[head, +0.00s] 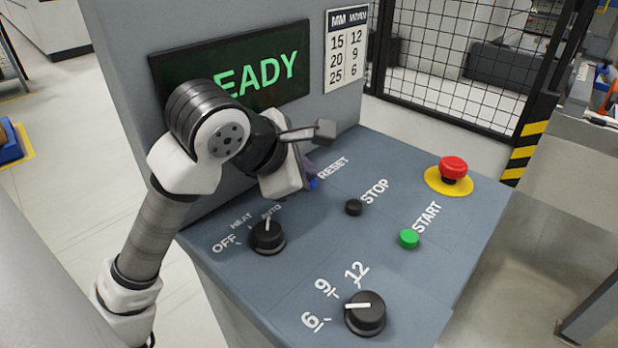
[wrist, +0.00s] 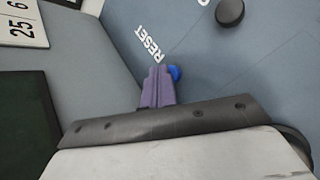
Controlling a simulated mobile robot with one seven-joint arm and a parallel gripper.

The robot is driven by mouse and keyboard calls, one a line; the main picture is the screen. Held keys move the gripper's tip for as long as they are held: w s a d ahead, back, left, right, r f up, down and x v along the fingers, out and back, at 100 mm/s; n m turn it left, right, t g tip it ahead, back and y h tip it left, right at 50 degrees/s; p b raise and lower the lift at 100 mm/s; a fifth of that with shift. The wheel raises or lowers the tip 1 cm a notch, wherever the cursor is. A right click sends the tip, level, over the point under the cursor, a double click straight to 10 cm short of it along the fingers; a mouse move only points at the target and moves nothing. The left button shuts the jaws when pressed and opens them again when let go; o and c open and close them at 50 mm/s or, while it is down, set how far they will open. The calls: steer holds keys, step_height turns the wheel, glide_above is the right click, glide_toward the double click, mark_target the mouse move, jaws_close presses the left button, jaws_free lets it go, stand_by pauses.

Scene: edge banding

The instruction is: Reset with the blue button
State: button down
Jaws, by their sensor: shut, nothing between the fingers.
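The blue button (wrist: 175,73) sits on the sloped grey panel beside the RESET label. In the wrist view it shows partly, right by the tips of my gripper (wrist: 158,72), whose purple fingers are shut with nothing between them. In the head view only a small bit of the blue button (head: 313,183) shows past my gripper (head: 309,172). The fingertips are at or very near the button; I cannot tell whether they touch it. The display (head: 240,70) shows green letters ending in "EADY", the rest hidden by my arm.
On the panel (head: 330,250) are a black STOP button (head: 353,207), a green START button (head: 409,239), a red emergency stop (head: 453,169) and two black knobs, one at OFF/HEAT/AUTO (head: 268,237) and one at 6/9/12 (head: 365,313). The upright display wall stands close behind my gripper.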

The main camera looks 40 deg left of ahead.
stand_by(0.4)
steer(key=shift+r, duration=0.85)
step_height(320, 180, up, 5)
steer(key=p, duration=0.2)
steer(key=shift+p, duration=0.35)
steer(key=shift+s, duration=0.1)
stand_by(0.5)
